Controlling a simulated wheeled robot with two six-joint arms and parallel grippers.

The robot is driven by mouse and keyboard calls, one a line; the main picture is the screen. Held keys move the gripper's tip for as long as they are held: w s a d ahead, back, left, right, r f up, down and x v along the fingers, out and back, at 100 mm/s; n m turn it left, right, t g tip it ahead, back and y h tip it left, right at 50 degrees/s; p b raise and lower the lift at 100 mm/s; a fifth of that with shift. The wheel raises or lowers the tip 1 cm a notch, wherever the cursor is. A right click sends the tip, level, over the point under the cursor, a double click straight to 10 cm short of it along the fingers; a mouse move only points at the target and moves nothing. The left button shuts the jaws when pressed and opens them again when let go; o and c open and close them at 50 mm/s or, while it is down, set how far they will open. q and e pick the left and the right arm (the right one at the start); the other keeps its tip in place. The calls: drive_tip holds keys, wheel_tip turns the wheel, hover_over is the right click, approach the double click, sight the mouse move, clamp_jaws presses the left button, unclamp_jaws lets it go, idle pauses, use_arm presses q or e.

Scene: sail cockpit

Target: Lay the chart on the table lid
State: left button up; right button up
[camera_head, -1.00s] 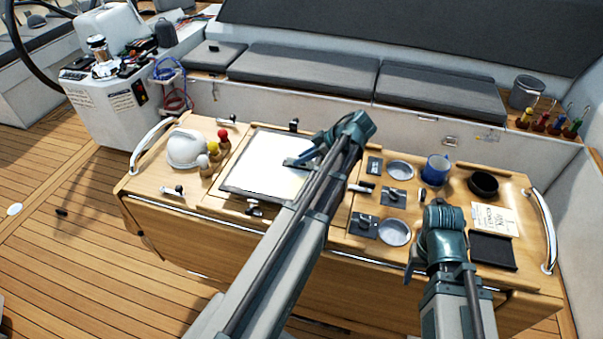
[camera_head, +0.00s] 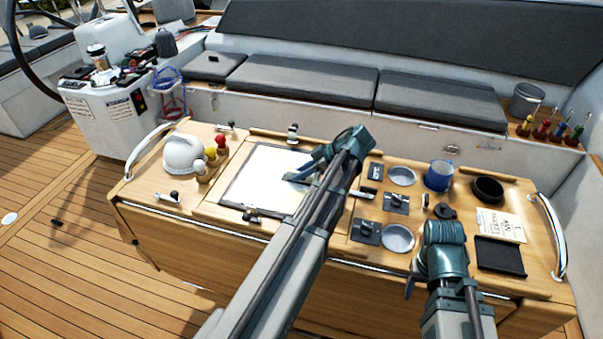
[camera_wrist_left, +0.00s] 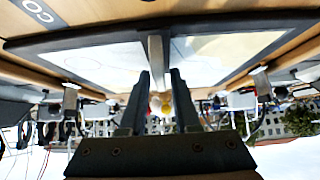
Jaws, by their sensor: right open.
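The chart (camera_head: 262,175) is a white sheet with a dark border and a grey upright grip in its middle. It lies over the table lid (camera_head: 213,210), about level with it; I cannot tell whether it touches all round. My left gripper (camera_head: 300,173) is over the chart, its fingers on either side of the grip. The left wrist view shows the chart (camera_wrist_left: 105,63) with the grip (camera_wrist_left: 156,62) between the fingers (camera_wrist_left: 160,85). My right gripper (camera_head: 412,280) is open at the table's front edge, its fingers mostly hidden by its wrist.
A white domed compass (camera_head: 184,153) and knobbed pegs (camera_head: 211,153) stand left of the chart. Small clamps sit at the lid's edges. On the right are a blue mug (camera_head: 438,175), a black bowl (camera_head: 487,189), a card (camera_head: 500,226) and a dark tray (camera_head: 499,257).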

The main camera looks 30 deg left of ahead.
use_arm(q)
drive_tip(key=shift+o, duration=0.7)
drive_tip(key=shift+r, duration=0.25)
drive_tip(key=shift+p+v, duration=4.35)
drive_tip(key=shift+v, duration=1.65)
drive_tip(key=s+d+f+m+h, duration=0.1)
drive_tip(key=s+d+m, duration=0.1)
drive_tip(key=d+m, duration=0.1)
drive_tip(key=s+d+f+m+t+h, duration=0.1)
drive_tip(key=s+d+m, duration=0.2)
drive_tip(key=d+m, duration=0.1)
drive_tip(key=s+d+f+m+h, duration=0.1)
drive_tip(key=s+d+f+m, duration=0.1)
drive_tip(key=s+d+m, duration=0.1)
drive_tip(key=shift+s+d+m+t, duration=0.1)
drive_tip(key=shift+d+m+t, duration=0.2)
drive_tip(key=shift+m, duration=0.1)
drive_tip(key=s+d+m+h, duration=0.1)
drive_tip(key=s+d+m, duration=0.2)
drive_tip(key=d+m, duration=0.1)
drive_tip(key=s+d+f+m+h, duration=0.1)
drive_tip(key=s+d+m+h, duration=0.1)
drive_tip(key=s+d+m, duration=0.1)
drive_tip(key=s+d+f+m+h, duration=0.1)
drive_tip(key=s+d+m, duration=0.3)
drive_tip(key=m, duration=0.2)
drive_tip(key=shift+s+d+f+m+h, duration=0.2)
drive_tip(key=shift+s+d+m+h, duration=0.05)
drive_tip(key=shift+d+m+h, duration=0.1)
